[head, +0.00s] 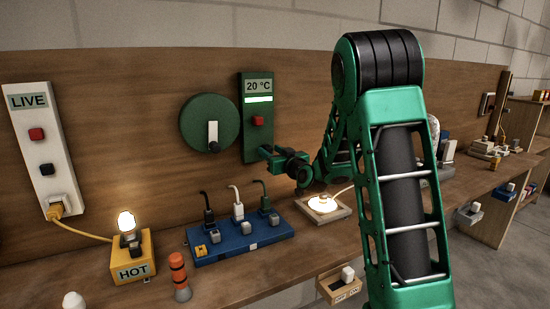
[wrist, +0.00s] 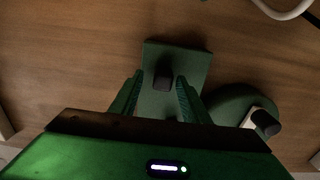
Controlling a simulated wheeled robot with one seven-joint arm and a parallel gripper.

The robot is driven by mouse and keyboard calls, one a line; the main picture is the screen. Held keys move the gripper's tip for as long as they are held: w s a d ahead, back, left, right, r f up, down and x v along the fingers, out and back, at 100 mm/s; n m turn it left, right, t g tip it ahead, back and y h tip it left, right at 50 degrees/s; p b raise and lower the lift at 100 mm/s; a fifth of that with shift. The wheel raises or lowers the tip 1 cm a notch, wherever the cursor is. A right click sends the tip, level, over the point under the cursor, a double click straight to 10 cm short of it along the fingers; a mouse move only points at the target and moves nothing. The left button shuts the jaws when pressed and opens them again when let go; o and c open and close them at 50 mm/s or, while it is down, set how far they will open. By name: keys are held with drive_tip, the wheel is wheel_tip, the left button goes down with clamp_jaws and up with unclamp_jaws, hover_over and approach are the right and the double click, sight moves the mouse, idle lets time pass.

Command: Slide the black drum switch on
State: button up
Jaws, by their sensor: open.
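A green upright panel (head: 257,112) with a 20 °C display and a red button (head: 258,121) is on the wooden back wall. In the wrist view, a black switch block (wrist: 163,78) sticks out from this panel (wrist: 190,62). My gripper (head: 268,153) is at the panel's lower part in the head view and hides the black block there. In the wrist view, the open fingers (wrist: 160,88) stand one on each side of the block, with gaps visible. Whether they overlap it in depth, I cannot tell.
A round green drum (head: 192,124) with a white-and-black lever is beside the panel, close to my gripper. Below are a blue power strip (head: 242,243) with several plugs and a lit lamp (head: 323,204). A LIVE panel (head: 47,150) is at left.

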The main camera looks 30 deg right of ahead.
drive_tip(key=s, duration=1)
drive_tip(key=shift+s, duration=0.15)
drive_tip(key=s+a+f+g+y, duration=0.1)
drive_tip(key=s+a+f+g, duration=0.1)
drive_tip(key=s+f+g, duration=0.4)
drive_tip(key=s+a+f+g, duration=0.1)
drive_tip(key=s+f+g, duration=0.25)
drive_tip(key=s, duration=0.45)
drive_tip(key=s+d+f+m+g, duration=0.2)
drive_tip(key=s+m+g, duration=0.4)
drive_tip(key=s, duration=2.2)
drive_tip(key=g, duration=0.2)
drive_tip(key=shift+s+f+g+h, duration=0.15)
drive_tip(key=shift+s+g+h, duration=0.2)
drive_tip(key=shift+h, duration=0.05)
